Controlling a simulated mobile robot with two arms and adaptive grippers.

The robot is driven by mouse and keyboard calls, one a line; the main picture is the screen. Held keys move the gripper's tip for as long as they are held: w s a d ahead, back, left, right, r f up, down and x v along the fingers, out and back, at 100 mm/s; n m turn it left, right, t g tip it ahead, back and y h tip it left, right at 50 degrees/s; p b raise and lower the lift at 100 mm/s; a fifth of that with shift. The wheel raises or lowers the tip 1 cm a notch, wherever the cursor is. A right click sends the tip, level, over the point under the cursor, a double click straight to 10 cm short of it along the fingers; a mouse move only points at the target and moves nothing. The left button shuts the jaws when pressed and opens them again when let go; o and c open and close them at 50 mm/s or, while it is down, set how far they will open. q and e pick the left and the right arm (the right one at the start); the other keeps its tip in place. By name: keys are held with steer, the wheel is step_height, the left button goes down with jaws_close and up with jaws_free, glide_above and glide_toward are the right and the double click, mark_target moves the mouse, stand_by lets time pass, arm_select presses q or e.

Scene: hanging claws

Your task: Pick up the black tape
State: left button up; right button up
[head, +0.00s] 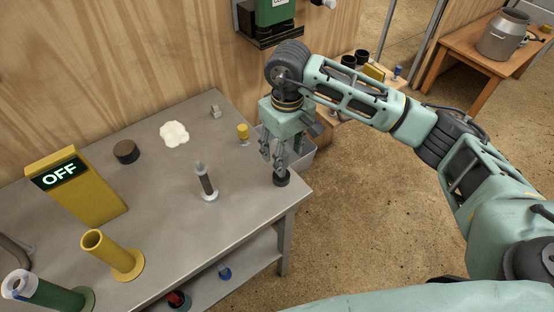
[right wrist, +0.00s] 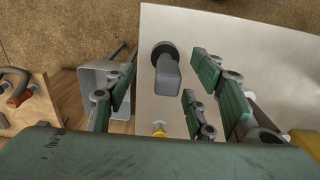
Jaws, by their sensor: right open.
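My right gripper (head: 276,165) hangs fingers down over the right edge of the grey table (head: 165,215). It also shows in the right wrist view (right wrist: 155,85), with its fingers spread and nothing gripped. A small black round base (head: 281,179) stands on the table just below the fingertips. In the right wrist view a grey upright part (right wrist: 168,76) rises from this black base (right wrist: 163,49), between the finger sides. A dark brown-black round roll (head: 126,152) lies at the table's back left. I cannot tell which of the two is the black tape. My left gripper is out of view.
A yellow stand with an OFF display (head: 77,190), a yellow tube (head: 112,255) and a green cylinder (head: 45,292) stand at the left. A grey bin (right wrist: 98,82) adjoins the table.

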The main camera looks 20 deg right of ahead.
steer(key=shift+w+f, duration=0.3)
steer(key=shift+f, duration=0.15)
steer(key=shift+s+f+p, duration=0.15)
steer(key=shift+f+p, duration=0.15)
steer(key=shift+f, duration=0.1)
steer(key=shift+s+a+f+p, duration=0.1)
steer(key=shift+s+f+p, duration=0.4)
steer(key=shift+f+p, duration=0.05)
steer(key=f+p, duration=0.1)
steer(key=f, duration=0.1)
steer(key=w+f, duration=0.1)
steer(key=f, duration=0.1)
steer(key=shift+a+p, duration=0.15)
steer(key=shift+p, duration=0.2)
steer(key=shift+f, duration=0.4)
steer(key=shift+s+r, duration=0.1)
jaws_close()
